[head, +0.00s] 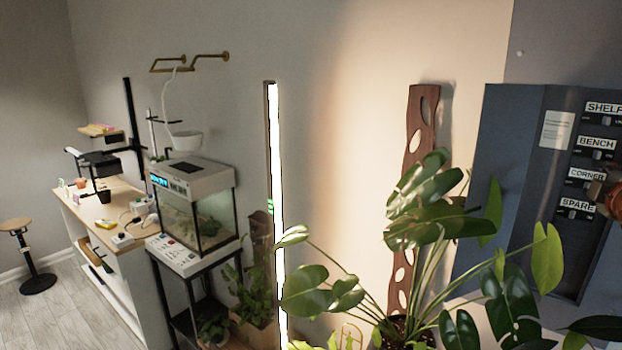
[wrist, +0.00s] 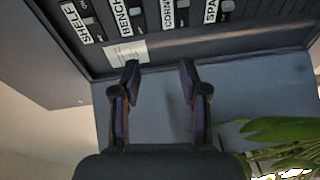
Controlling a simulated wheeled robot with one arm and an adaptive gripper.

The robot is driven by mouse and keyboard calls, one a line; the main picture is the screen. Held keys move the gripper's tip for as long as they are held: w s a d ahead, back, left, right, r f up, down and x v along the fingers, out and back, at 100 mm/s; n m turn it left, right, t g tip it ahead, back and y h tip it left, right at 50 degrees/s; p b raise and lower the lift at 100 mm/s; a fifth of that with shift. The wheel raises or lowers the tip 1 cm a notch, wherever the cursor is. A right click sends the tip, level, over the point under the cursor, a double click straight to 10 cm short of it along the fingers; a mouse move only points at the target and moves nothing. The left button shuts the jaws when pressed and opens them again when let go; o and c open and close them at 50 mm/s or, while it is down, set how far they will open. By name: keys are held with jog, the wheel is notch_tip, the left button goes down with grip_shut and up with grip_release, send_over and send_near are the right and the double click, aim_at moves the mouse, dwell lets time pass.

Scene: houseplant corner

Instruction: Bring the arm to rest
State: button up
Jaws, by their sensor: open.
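My gripper (wrist: 160,78) shows in the wrist view with its two dark fingers spread apart. Nothing is between the fingertips. Beyond them is a blue-grey cabinet (wrist: 225,85) with a panel of labelled switches, SHELF, BENCH, CORNER and SPARE, which appears turned over in this view. A paper notice (wrist: 126,52) on the cabinet lies just past the left fingertip. In the head view the cabinet (head: 497,150) stands at the right. I cannot make out my gripper clearly in the head view.
A large leafy plant (head: 430,220) fills the front right, and its leaves (wrist: 280,135) reach the wrist view's lower right. A lit vertical lamp (head: 275,200) stands mid-picture. A fish tank (head: 195,215), a bench (head: 110,225) and a stool (head: 15,226) are at left.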

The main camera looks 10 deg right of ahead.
jog(key=w+a+f+m+g+y, duration=0.25)
jog(key=w+a+f, duration=0.35)
jog(key=a+f, duration=0.35)
jog(key=s+a+f+m+g+y, duration=0.2)
jog(key=a+f+m+g+y, duration=0.15)
jog(key=a+f, duration=0.95)
jog(key=s+a+f+m+g+y+b, duration=0.1)
jog(key=s+a+f+g, duration=0.3)
jog(key=s+a, duration=0.7)
jog(key=s+a+f+m+g+y, duration=0.2)
jog(key=s+a+f+g+y, duration=0.2)
jog(key=s+a+f, duration=0.3)
jog(key=s+a, duration=0.4)
jog(key=a, duration=0.3)
jog(key=shift+a+g+b, duration=0.15)
jog(key=shift+g+b, duration=0.2)
jog(key=shift+g, duration=0.05)
jog(key=shift+s, duration=0.1)
